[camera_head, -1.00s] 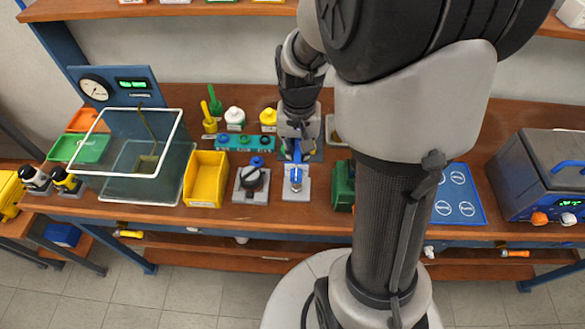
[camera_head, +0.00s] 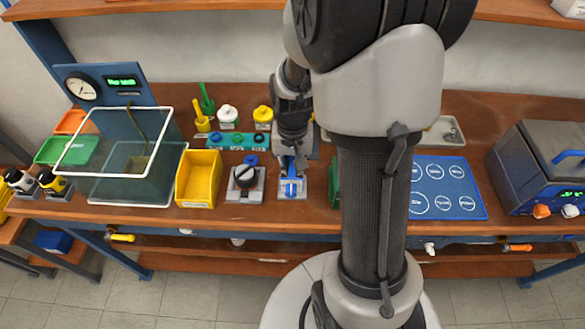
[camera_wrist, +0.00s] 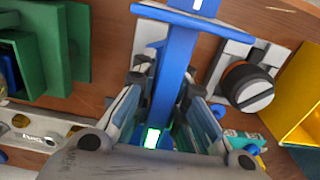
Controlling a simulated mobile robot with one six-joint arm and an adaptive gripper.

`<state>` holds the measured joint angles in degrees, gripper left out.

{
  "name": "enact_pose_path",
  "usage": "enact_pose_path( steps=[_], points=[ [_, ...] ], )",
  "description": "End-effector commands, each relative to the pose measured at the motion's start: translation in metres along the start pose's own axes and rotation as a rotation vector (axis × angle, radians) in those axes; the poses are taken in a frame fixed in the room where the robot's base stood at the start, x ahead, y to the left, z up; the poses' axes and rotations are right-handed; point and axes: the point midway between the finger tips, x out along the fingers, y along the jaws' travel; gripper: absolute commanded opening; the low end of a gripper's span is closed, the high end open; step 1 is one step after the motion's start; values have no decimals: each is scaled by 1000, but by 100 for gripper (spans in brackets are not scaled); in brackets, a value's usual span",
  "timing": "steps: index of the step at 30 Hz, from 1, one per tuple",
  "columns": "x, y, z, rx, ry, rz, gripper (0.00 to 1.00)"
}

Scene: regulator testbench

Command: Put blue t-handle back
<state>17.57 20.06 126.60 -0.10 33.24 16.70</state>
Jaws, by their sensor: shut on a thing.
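The blue t-handle (camera_head: 291,188) is over a small grey block (camera_head: 302,194) at the front of the bench. In the wrist view the t-handle (camera_wrist: 172,70) is a long blue bar between my fingers, with a blue and white crossbar at its far end. My gripper (camera_head: 291,166) is shut on the bar from the far side and points down at the block. It also shows in the wrist view (camera_wrist: 164,84). Whether the t-handle touches the block cannot be told, as its underside is hidden.
Left of the block is a grey plate with a black knob (camera_head: 246,177), then a yellow bin (camera_head: 199,178) and a glass tank (camera_head: 125,165). A green block (camera_head: 334,185) stands close on the right, partly behind my arm. A teal rack (camera_head: 236,141) lies behind.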

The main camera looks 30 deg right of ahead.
Motion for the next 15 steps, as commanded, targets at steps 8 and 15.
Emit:
enact_pose_path(
  steps=[8, 15],
  points=[
    [9, 0, 0, 0, 0, 0, 0],
    [9, 0, 0, 0, 0, 0, 20]
  ],
)
